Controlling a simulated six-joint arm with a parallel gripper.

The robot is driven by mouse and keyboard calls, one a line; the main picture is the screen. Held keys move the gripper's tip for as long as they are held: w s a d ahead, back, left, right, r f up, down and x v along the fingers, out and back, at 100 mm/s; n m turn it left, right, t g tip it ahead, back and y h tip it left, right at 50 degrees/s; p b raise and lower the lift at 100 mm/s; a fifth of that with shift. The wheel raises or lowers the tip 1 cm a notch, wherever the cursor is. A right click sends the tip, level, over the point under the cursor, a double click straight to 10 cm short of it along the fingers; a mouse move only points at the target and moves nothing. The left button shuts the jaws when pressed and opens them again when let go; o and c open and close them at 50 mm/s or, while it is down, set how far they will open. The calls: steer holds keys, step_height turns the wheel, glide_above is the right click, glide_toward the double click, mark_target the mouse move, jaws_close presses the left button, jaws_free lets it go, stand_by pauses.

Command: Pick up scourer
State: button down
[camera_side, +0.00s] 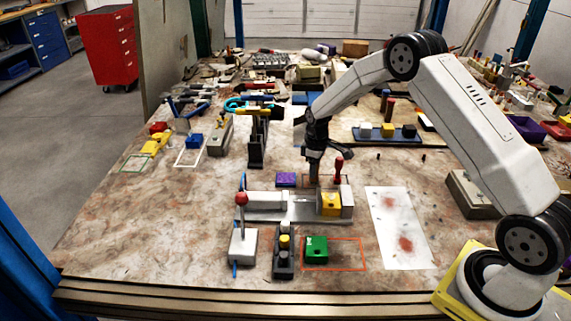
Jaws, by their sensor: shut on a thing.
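My gripper (314,160) points down near the middle of the bench, behind the grey fixture. It is shut on a small brown thing (314,180), mostly hidden by the fingers. This may be the scourer, but it is too small to tell. A flat purple speckled pad (286,180) lies on the bench just left of the gripper, apart from it. I cannot tell whether the held thing touches the bench.
A red-handled tool (338,171) stands close right of the gripper. In front is a grey fixture (268,201) with a yellow block (330,204). A white stained sheet (400,228) lies at right.

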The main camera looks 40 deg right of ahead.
steer(key=shift+r, duration=0.2)
steer(key=shift+r, duration=0.55)
steer(key=s+a+r, duration=0.2)
steer(key=s+r, duration=0.9)
steer(key=s, duration=0.2)
steer(key=shift+s+a+r, duration=0.3)
steer(key=shift+s+a, duration=0.05)
stand_by(0.4)
steer(key=c, duration=1)
jaws_free()
jaws_close()
